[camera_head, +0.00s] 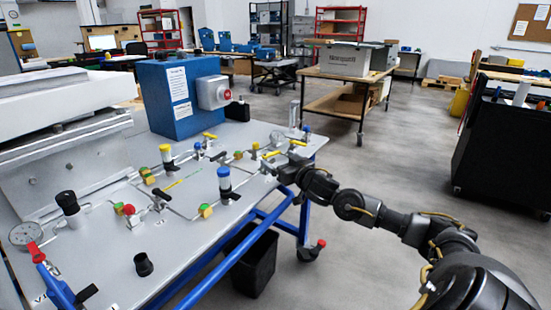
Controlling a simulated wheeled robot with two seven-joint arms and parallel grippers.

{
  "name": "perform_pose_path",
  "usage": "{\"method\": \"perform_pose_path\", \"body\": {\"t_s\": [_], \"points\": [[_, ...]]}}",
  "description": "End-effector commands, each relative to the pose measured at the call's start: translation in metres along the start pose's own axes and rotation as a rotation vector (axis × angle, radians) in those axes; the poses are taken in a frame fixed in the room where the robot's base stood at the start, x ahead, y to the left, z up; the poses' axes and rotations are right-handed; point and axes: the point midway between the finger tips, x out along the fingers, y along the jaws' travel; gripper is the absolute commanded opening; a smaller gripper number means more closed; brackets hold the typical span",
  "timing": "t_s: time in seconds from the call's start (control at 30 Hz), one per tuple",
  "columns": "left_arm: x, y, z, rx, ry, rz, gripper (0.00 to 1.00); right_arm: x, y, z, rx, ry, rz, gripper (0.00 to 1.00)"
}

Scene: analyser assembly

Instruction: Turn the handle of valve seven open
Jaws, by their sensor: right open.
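A grey panel table (110,245) carries thin pipes and several small valves with yellow handles. My right gripper (270,164) is at the panel's right edge, its arm reaching in from the right. It is open, right by a yellow valve handle (271,154); I cannot tell whether they touch. Another yellow handle (298,143) is just right of and behind it. The valve numbers are too small to read, so I cannot tell which is valve seven. My left gripper is not in view.
A blue box (178,118) with a red button stands behind the pipes. A black bin (258,258) is below the right edge.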

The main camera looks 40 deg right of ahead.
Motion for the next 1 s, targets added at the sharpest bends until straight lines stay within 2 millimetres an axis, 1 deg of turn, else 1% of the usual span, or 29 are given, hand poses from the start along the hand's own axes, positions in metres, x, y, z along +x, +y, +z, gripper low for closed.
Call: {"method": "perform_pose_path", "body": {"t_s": [0.03, 0.1, 0.23, 0.4, 0.6, 0.63, 0.97, 1.0], "points": [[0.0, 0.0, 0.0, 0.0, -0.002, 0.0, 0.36, 0.007, 0.0, -0.001, 0.002, 0.003, 0.001, 0.88], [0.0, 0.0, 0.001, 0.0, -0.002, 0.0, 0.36, 0.015, 0.001, -0.001, 0.001, 0.002, 0.001, 0.88], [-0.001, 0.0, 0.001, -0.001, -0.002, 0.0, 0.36, 0.024, 0.0, 0.0, 0.001, 0.001, 0.001, 0.88], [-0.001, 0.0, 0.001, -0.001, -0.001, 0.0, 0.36, 0.028, 0.0, 0.0, 0.0, 0.0, 0.0, 0.88], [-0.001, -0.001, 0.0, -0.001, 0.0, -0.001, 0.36, 0.028, 0.0, 0.0, 0.0, 0.0, 0.0, 0.88], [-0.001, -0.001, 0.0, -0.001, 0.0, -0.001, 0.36, 0.028, 0.0, 0.0, 0.0, 0.0, 0.0, 0.87], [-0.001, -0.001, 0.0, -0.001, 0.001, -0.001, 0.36, 0.028, 0.0, 0.0, 0.0, 0.0, 0.0, 0.44], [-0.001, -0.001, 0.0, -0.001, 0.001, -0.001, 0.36, 0.028, 0.0, 0.0, 0.0, 0.0, 0.0, 0.43]]}}
